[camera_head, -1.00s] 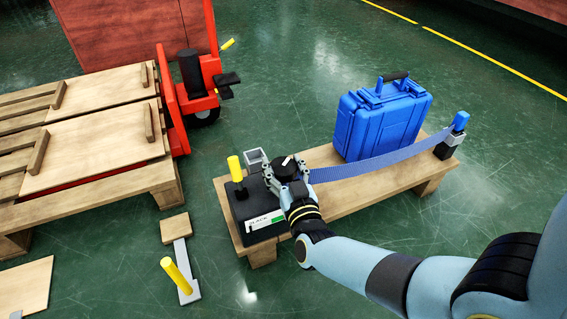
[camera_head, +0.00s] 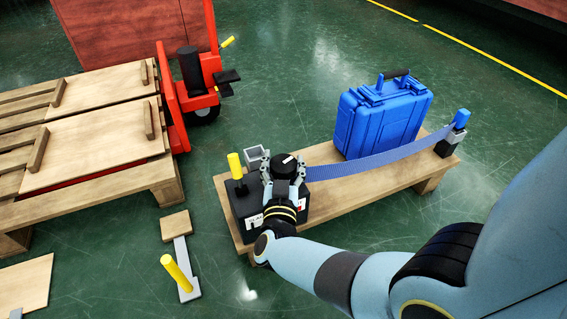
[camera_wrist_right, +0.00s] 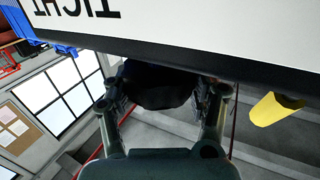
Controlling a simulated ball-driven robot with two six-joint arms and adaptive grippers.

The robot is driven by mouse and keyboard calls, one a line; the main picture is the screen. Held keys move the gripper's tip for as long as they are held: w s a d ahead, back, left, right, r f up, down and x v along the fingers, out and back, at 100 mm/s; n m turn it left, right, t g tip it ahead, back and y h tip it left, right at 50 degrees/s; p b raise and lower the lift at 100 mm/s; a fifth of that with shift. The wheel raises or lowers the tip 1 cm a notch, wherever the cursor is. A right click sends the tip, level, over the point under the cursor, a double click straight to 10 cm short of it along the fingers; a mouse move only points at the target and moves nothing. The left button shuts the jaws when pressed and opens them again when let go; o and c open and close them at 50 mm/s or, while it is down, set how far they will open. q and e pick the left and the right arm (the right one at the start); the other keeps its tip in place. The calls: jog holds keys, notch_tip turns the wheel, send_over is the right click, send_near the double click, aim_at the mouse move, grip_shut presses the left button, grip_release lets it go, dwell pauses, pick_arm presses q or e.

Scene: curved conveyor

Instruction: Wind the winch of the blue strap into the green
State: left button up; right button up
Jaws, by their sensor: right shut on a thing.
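The black winch box (camera_head: 240,207) sits on the left end of a wooden bench. A round black knob (camera_head: 285,160) with a white mark stands on it. My right gripper (camera_head: 283,174) is shut around the knob; in the wrist view the knob (camera_wrist_right: 160,95) is dark between the fingers. The blue strap (camera_head: 375,161) runs right, slightly bowed, to a post with a blue top (camera_head: 461,119). The front gauge is mostly hidden by my gripper; white and a little red show, but no green. The wrist view shows part of its upside-down label (camera_wrist_right: 220,25). My left gripper is not in view.
A blue case (camera_head: 380,118) stands on the bench (camera_head: 340,200) behind the strap. A yellow handle (camera_head: 235,166) rises from the winch box's left side. A pallet (camera_head: 100,195) and red pallet jack (camera_head: 205,75) stand left. Another yellow-handled tool (camera_head: 178,275) lies on the floor.

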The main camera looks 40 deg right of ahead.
jog(key=o, duration=1.2)
jog(key=shift+y, duration=0.3)
